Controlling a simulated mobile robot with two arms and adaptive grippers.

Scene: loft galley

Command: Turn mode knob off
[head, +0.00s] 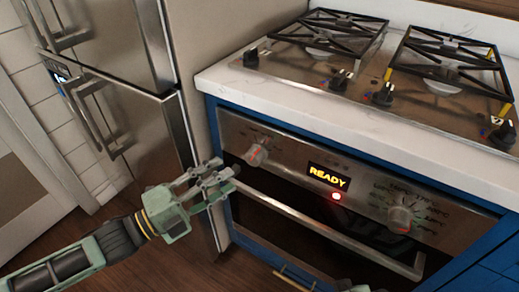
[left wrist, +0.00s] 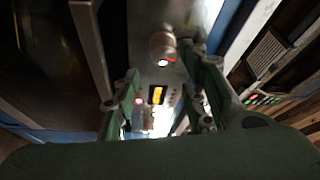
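The oven's control panel (head: 290,165) has a left knob (head: 256,155) and a right knob (head: 402,215). The right knob is ringed by temperature marks; the marks around the left one are too small to read. My left gripper (head: 228,177) is open and empty, just left of and below the left knob, apart from it. In the left wrist view, a knob (left wrist: 162,47) lies ahead, beyond the spread fingers of my left gripper (left wrist: 165,90). Only a small greenish piece of my right side shows at the head view's bottom edge.
A display (head: 327,177) reads READY, with a red light (head: 336,196) below it. The oven handle (head: 320,233) runs below the panel. A white counter (head: 300,105) with a gas hob is above. A steel fridge (head: 150,120) stands left.

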